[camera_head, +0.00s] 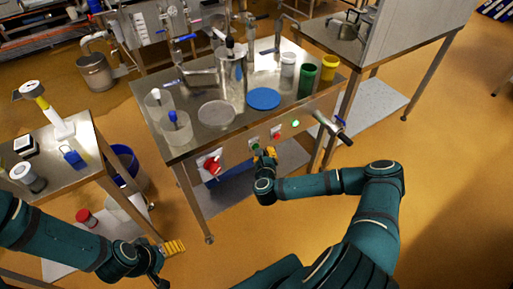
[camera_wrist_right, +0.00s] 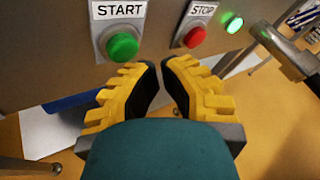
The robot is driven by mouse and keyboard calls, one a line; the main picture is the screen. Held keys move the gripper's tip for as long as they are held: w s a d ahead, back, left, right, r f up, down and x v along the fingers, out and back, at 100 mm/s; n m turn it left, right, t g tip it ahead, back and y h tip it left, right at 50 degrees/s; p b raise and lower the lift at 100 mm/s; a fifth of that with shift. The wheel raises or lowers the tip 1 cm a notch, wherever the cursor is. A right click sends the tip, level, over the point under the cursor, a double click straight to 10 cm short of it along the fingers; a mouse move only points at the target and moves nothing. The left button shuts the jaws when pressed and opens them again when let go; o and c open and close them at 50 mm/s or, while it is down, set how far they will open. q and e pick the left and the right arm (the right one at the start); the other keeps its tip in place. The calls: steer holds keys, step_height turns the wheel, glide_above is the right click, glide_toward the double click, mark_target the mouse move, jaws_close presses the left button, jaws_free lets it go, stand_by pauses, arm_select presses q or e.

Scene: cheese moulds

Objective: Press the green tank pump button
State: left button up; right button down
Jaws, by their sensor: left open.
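The green pump button (camera_wrist_right: 122,45) sits under a START label on the tank's front panel, up and left of my right fingertips in the right wrist view. It also shows just above my right gripper in the head view (camera_head: 254,143). My right gripper (camera_wrist_right: 160,72) points at the panel, below and between the green button and the red STOP button (camera_wrist_right: 195,37). Its fingertips are close together with a narrow empty gap, and I see no contact with the button. My left gripper (camera_head: 174,248) is open and empty at the lower left, away from the panel.
A lit green lamp (camera_wrist_right: 234,24) is right of the STOP button, with a valve handle (camera_head: 332,128) beyond. A red switch (camera_head: 212,165) is at the panel's left. The steel table (camera_head: 205,145) holds a blue disc (camera_head: 263,98) and cups. A side table (camera_head: 50,185) stands left.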

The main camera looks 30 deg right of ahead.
steer(key=s+p, duration=0.1)
steer(key=s, duration=0.4)
steer(key=shift+d, duration=0.2)
stand_by(0.9)
steer(key=s+a+f+n+g+y, duration=0.1)
steer(key=s+a+n+g+y, duration=0.1)
steer(key=a+n+y, duration=1.3)
steer(key=s+a+r+n+g+h, duration=0.1)
steer(key=s+a+n+g, duration=0.3)
steer(key=n, duration=0.6)
steer(key=s+a+r+n+g+h, duration=0.2)
steer(key=s+a+n+g, duration=0.2)
steer(key=s+n, duration=0.5)
steer(key=shift+s+a+r+n+g+h, duration=0.2)
steer(key=shift+a+n+g+h, duration=0.15)
steer(key=shift+n+g, duration=0.35)
